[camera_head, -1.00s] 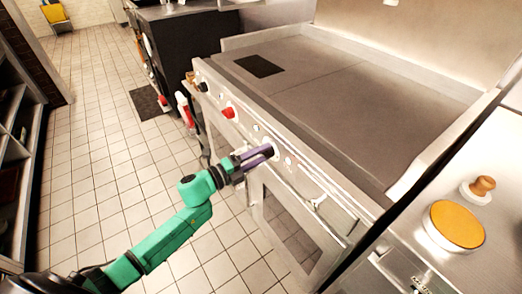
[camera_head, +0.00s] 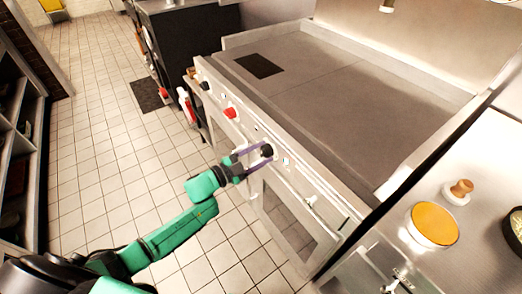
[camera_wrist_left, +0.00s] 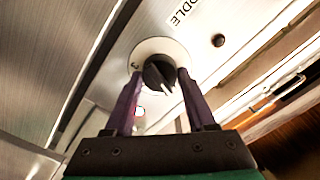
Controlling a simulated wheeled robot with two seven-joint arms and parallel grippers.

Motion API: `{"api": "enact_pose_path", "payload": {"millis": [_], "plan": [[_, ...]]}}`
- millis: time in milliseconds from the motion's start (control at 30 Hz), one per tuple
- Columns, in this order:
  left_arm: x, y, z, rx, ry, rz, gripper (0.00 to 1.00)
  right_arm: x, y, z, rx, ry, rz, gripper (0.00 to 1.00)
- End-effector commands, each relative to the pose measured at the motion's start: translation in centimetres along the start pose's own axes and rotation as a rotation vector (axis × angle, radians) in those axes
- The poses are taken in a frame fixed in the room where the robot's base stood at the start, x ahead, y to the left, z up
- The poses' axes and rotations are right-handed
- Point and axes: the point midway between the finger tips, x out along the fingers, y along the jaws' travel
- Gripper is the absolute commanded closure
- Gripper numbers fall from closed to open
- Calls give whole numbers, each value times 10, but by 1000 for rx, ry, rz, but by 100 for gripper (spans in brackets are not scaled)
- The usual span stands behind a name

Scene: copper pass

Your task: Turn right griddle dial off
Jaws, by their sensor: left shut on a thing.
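The right griddle dial (camera_head: 266,150) is a round black knob on the steel front panel of the griddle (camera_head: 335,90). In the left wrist view the dial (camera_wrist_left: 157,70) sits on a pale round plate, below part of a printed label, and has a light pointer line. My left gripper (camera_head: 262,153) reaches it from the front, its purple fingers on either side of the knob. In the wrist view the fingers (camera_wrist_left: 159,77) flank the knob, shut on it. My right gripper is not in view.
A red knob (camera_head: 230,113) and another black knob (camera_head: 205,86) sit farther left on the panel. An oven door (camera_head: 287,222) is below. A counter at right holds an orange-topped round container (camera_head: 434,224) and a wooden-handled press (camera_head: 460,190).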

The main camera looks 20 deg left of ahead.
Motion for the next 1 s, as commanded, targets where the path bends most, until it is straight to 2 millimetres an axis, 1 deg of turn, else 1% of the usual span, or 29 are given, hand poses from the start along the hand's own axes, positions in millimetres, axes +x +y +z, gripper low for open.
{"api": "enact_pose_path", "payload": {"millis": [33, 100, 400, 600, 1000], "plan": [[0, -3, -1, -35, -1, -1, 100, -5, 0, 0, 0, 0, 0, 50], [0, -2, -1, -87, -1, -1, 100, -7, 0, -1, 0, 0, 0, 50], [0, -2, 0, -235, 0, -1, 100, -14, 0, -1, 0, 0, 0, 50], [0, -2, 0, -273, 0, -1, 100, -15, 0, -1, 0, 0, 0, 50], [0, -1, 0, -279, 0, -1, 100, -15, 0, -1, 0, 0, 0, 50]]}}
